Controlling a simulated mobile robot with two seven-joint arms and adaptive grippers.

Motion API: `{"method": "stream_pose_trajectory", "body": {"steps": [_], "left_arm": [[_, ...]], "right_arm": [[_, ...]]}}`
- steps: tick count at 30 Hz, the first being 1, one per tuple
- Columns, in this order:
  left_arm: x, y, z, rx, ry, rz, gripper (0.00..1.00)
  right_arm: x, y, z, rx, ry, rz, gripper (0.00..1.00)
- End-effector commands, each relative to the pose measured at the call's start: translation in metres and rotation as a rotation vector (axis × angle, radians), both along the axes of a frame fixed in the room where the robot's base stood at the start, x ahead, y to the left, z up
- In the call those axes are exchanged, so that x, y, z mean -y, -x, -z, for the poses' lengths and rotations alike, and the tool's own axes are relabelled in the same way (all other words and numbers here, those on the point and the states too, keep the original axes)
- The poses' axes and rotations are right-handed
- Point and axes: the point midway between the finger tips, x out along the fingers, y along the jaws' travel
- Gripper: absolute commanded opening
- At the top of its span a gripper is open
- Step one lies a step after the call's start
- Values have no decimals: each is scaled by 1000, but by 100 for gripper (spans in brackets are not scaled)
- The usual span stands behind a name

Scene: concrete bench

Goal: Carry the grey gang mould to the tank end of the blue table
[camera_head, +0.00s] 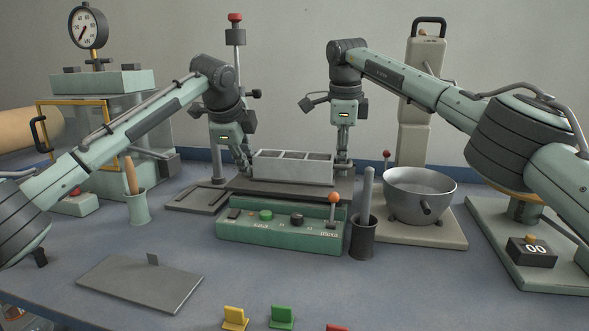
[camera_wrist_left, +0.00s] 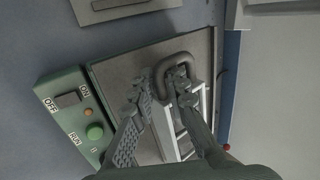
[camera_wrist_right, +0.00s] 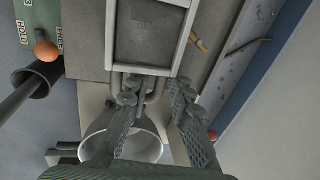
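The grey gang mould (camera_head: 293,168), a long open box with several compartments, sits on the dark plate (camera_head: 240,187) of a green control unit (camera_head: 280,234) on the blue table (camera_head: 230,270). My left gripper (camera_head: 246,166) points down at the mould's left end. In the left wrist view its fingers are apart, with the mould's grey loop handle (camera_wrist_left: 177,62) at the tips. My right gripper (camera_head: 343,163) points down at the right end. In the right wrist view its fingers are apart, with a handle (camera_wrist_right: 152,93) by the tips. I cannot make out a tank for certain.
A glass-sided machine (camera_head: 97,120) with a gauge stands at the left. A cup (camera_head: 138,207) stands beside it. A metal bowl (camera_head: 420,193) and a dark holder (camera_head: 363,238) are at the right. A flat plate (camera_head: 140,284) lies front left, with coloured clips (camera_head: 281,316) at the front edge.

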Motion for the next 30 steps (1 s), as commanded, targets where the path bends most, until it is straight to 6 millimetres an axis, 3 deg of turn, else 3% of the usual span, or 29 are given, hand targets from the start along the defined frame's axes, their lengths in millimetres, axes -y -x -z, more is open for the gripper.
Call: {"method": "stream_pose_trajectory", "body": {"steps": [1,4,6,30], "left_arm": [[0,0,0,0,0,0,15],[0,0,0,0,0,0,2],[0,0,0,0,0,0,0],[0,0,-7,7,3,1,0]], "right_arm": [[0,0,0,0,0,0,20],[0,0,0,0,0,0,8],[0,0,0,0,0,0,0],[0,0,-7,4,-1,0,0]]}}
